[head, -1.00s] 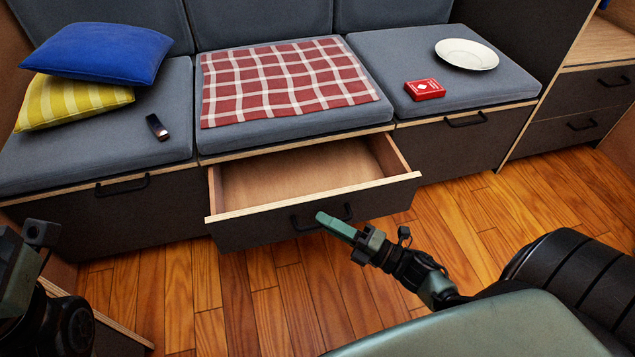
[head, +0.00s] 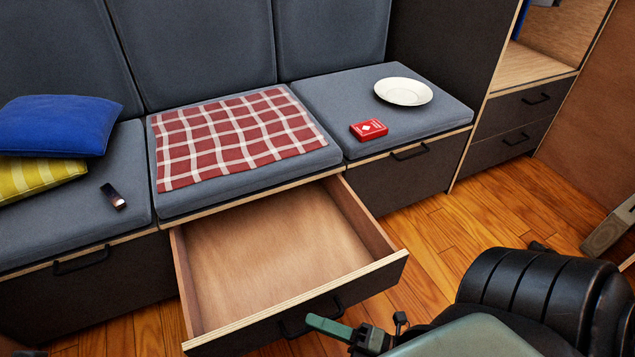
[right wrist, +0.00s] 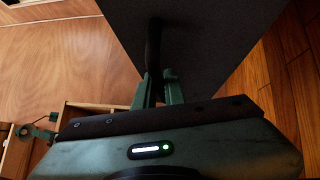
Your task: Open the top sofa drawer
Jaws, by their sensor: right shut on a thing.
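The middle sofa drawer (head: 285,250) is pulled well out from under the seat with the checked cloth. Its inside looks empty, with a bare wooden bottom. My right gripper (head: 318,322) is at the black handle (head: 290,331) on the drawer's dark front and is shut on it. In the right wrist view, the fingers (right wrist: 157,85) close around the handle bar (right wrist: 154,45). My left gripper does not show in the head view; a small green part in the right wrist view (right wrist: 30,131) looks like it, its jaws unclear.
A red checked cloth (head: 235,134), red card box (head: 368,130), white plate (head: 403,91), dark small device (head: 113,196) and blue and yellow cushions (head: 55,126) lie on the seats. Side drawers (head: 405,170) are shut.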

